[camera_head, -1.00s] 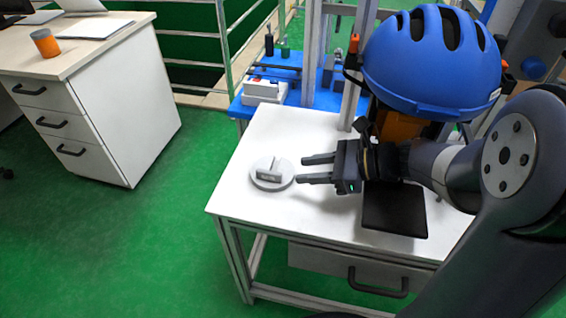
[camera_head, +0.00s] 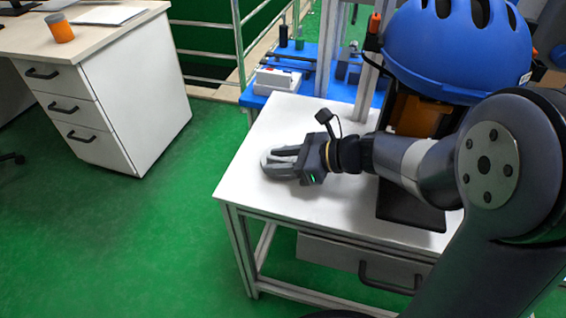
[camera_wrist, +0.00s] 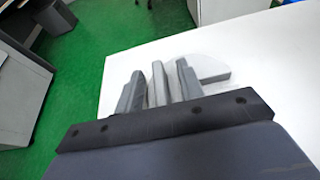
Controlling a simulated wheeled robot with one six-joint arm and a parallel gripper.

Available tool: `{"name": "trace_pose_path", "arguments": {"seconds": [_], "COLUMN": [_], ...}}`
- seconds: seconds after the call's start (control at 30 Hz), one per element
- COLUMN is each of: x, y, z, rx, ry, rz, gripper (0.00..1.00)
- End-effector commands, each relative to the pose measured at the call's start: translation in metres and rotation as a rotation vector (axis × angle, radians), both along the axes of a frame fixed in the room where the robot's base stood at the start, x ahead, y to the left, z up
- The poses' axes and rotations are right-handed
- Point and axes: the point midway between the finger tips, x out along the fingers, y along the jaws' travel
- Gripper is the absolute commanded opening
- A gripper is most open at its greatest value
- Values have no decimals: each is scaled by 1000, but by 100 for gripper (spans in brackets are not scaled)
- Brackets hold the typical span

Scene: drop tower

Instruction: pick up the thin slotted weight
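The thin slotted weight is a pale grey disc with an upright grey block on it, lying on the white table. In the head view its disc (camera_head: 266,159) is mostly hidden by my gripper (camera_head: 282,163). In the wrist view the disc (camera_wrist: 208,67) shows beyond the fingers. My gripper (camera_wrist: 160,83) is low over the disc, its two fingers on either side of the upright block (camera_wrist: 158,86). Narrow gaps show between the block and the fingers, so the gripper looks open. Whether a finger touches the disc is hard to tell.
The white table (camera_head: 262,205) is clear left and front of the weight. A blue helmet (camera_head: 455,45) on a stand is close behind my arm. A white box (camera_head: 277,79) and metal uprights stand at the back. A drawer cabinet (camera_head: 125,100) stands apart at left.

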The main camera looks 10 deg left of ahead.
Motion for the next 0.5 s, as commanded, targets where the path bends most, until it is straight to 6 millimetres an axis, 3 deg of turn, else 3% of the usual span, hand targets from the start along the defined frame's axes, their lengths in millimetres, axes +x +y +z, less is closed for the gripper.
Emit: {"name": "trace_pose_path", "arguments": {"seconds": [0.1,0.5], "x": [0,0], "y": [0,0], "z": [0,0], "rx": [0,0], "ry": [0,0], "rz": [0,0], "gripper": [36,4]}}
